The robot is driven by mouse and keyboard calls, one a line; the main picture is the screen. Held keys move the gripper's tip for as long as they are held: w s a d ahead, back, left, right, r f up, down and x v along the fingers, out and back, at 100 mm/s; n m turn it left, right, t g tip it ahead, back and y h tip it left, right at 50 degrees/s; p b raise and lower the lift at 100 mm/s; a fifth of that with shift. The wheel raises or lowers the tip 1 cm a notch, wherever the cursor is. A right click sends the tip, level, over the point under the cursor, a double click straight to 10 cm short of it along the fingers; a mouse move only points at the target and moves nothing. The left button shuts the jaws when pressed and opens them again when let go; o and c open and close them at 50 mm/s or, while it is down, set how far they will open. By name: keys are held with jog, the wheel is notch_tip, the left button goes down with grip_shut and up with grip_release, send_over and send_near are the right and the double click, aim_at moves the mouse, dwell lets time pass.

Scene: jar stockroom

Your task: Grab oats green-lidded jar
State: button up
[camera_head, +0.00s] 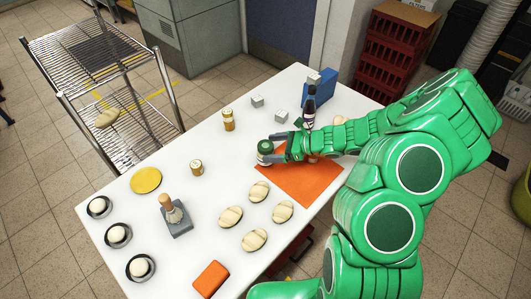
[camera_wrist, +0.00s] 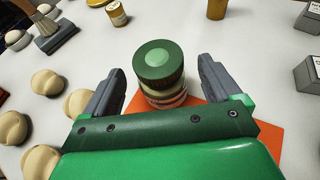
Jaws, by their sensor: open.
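The green-lidded jar (camera_head: 265,149) stands upright at the far left corner of the orange mat (camera_head: 300,178) on the white table. In the wrist view the jar (camera_wrist: 160,70) shows its dark green lid with a pale dot, and a banded body below. Its label cannot be read. My gripper (camera_head: 274,151) is at the jar, at the end of my green arm. In the wrist view my gripper (camera_wrist: 162,82) is open, with one grey finger on each side of the jar and gaps between the fingers and the jar.
Two yellowish jars, one nearer (camera_head: 197,167) and one farther (camera_head: 228,120), stand left of the gripper. A dark bottle (camera_head: 309,108) stands close behind my arm. Bread rolls (camera_head: 254,239) lie in front, and a brush in a grey holder (camera_head: 175,217) stands at left.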

aim_at(261, 147)
jog(key=shift+x, duration=2.4)
jog(key=shift+a+r, duration=0.1)
jog(key=shift+r, duration=0.1)
jog(key=c, duration=1.2)
jog(key=shift+c, duration=0.2)
jog(key=shift+r, duration=0.1)
jog(key=shift+c, duration=0.7)
jog(key=shift+r, duration=0.25)
jog(key=shift+c, duration=0.7)
jog(key=shift+r, duration=4.7)
